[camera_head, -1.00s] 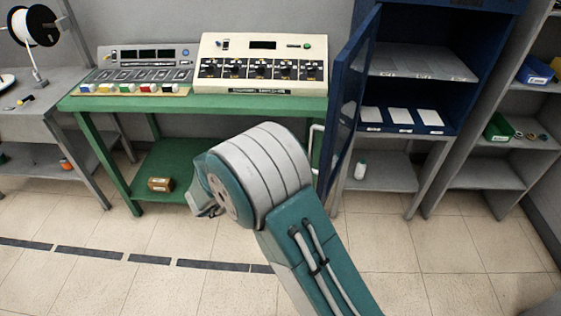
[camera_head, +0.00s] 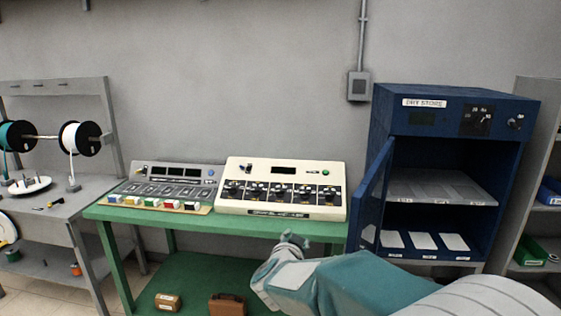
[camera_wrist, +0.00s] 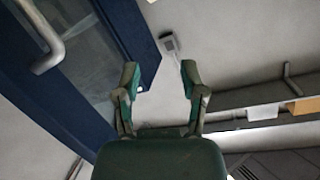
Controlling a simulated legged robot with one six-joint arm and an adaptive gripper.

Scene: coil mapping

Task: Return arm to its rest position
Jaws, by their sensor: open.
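My gripper (camera_head: 292,239) shows in the head view just in front of the front edge of the green bench (camera_head: 125,214), at its right half. My teal and white arm reaches to it from the lower right corner. In the wrist view my gripper (camera_wrist: 160,76) has its two green-tipped fingers spread apart, with nothing between them. The fingers point toward the wall and the edge of the open blue cabinet door (camera_wrist: 62,80).
The blue cabinet (camera_head: 450,150) stands right of the bench with its door (camera_head: 370,205) swung open near my arm. A cream instrument (camera_head: 281,187) and a grey panel (camera_head: 165,183) sit on the bench. A spool rack (camera_head: 60,110) is at left.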

